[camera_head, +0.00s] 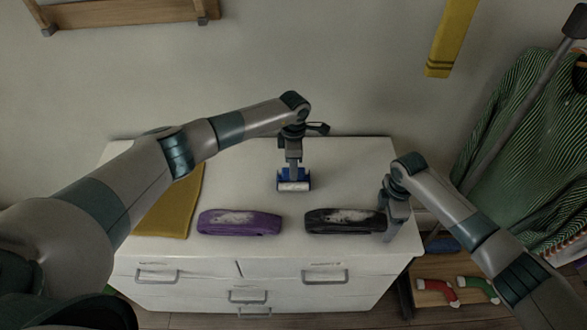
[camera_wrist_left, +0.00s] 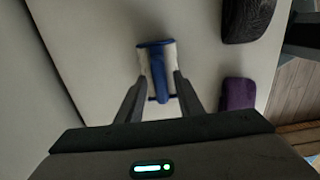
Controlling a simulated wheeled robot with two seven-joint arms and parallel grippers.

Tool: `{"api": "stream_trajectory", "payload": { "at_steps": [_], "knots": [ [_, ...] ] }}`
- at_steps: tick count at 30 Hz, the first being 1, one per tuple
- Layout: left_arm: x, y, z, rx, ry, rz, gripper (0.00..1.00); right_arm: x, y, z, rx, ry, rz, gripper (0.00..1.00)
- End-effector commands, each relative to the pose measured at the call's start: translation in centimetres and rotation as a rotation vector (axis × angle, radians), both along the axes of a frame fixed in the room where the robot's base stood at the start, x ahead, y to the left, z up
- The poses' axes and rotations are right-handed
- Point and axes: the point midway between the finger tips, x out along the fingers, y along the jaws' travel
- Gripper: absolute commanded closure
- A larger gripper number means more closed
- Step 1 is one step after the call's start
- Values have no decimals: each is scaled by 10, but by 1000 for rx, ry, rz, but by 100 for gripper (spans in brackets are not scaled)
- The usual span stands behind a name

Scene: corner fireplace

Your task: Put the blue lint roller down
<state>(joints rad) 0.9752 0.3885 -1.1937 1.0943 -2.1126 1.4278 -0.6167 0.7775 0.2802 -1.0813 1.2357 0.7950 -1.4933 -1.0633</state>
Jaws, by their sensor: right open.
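The blue lint roller (camera_head: 293,181), with a white roll, is near the middle of the white dresser top. My left gripper (camera_head: 293,163) points down directly over it. In the left wrist view the fingers (camera_wrist_left: 160,76) are on both sides of the lint roller (camera_wrist_left: 157,56), against its edges. The roller is at or just above the dresser surface; I cannot tell whether it touches. My right gripper (camera_head: 396,222) is open, low at the dresser's right side, by the end of the black folded item; its fingertips are partly hard to make out.
The white dresser (camera_head: 350,160) carries a purple folded item (camera_head: 240,222) and a black one (camera_head: 340,220), both with pale fuzz, and a yellow cloth (camera_head: 175,208). Free surface surrounds the roller. A low wooden rack (camera_head: 430,270) with stockings and a striped green shirt (camera_head: 520,140) are at right.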

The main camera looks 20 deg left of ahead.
Motion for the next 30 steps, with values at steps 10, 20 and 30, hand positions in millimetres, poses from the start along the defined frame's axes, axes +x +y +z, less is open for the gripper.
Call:
{"api": "stream_trajectory", "payload": {
  "at_steps": [10,20,30],
  "knots": [
    [1,1,53,0,-4,-1,66,0,0,0,0,0,0,22],
    [1,0,103,1,-2,-1,66,0,0,0,0,0,0,22],
    [0,0,114,0,0,0,66,0,0,0,0,0,0,22]
  ]
}}
